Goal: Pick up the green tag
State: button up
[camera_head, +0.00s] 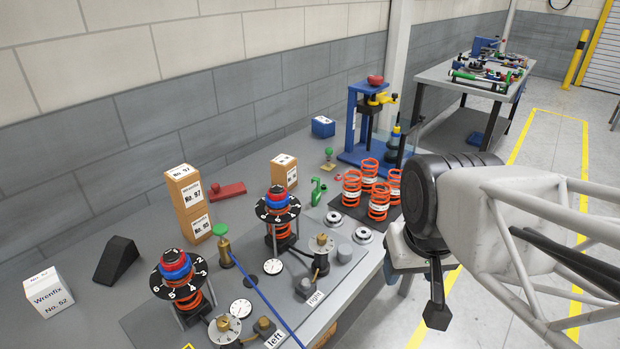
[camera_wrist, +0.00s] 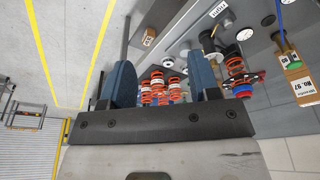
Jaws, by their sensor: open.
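A small flat green piece (camera_head: 318,191) with a loop at its upper end lies on the bench behind the two coil-spring stands. It looks most like the green tag, but I cannot tell for sure at this size. I cannot make it out in the wrist view. My gripper (camera_wrist: 165,82) is open, with its two blue fingers apart and nothing held between them. Orange springs (camera_wrist: 158,88) show beyond the gap, at a distance. In the head view my arm is at the right, over the bench's front edge, to the right of the green piece.
Several orange springs (camera_head: 369,171) stand on a black mat between the green piece and my arm. A blue press (camera_head: 354,125) rises behind them. Two spring stands (camera_head: 278,212) and a green-topped brass valve (camera_head: 221,234) are nearer.

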dwell(0.3)
jog(key=w+d+f+n+t+h, duration=0.2)
jog(key=w+t, duration=0.5)
jog(key=w, duration=2)
jog(key=n+t+y, duration=0.1)
jog(key=n+y, duration=0.4)
jog(key=y, duration=0.4)
send_near(319, 180)
jog(key=w, duration=0.2)
jog(key=shift+a+f, duration=0.5)
jog(key=shift+f, duration=0.05)
jog(key=shift+x, duration=1.3)
jog(key=shift+a, duration=0.1)
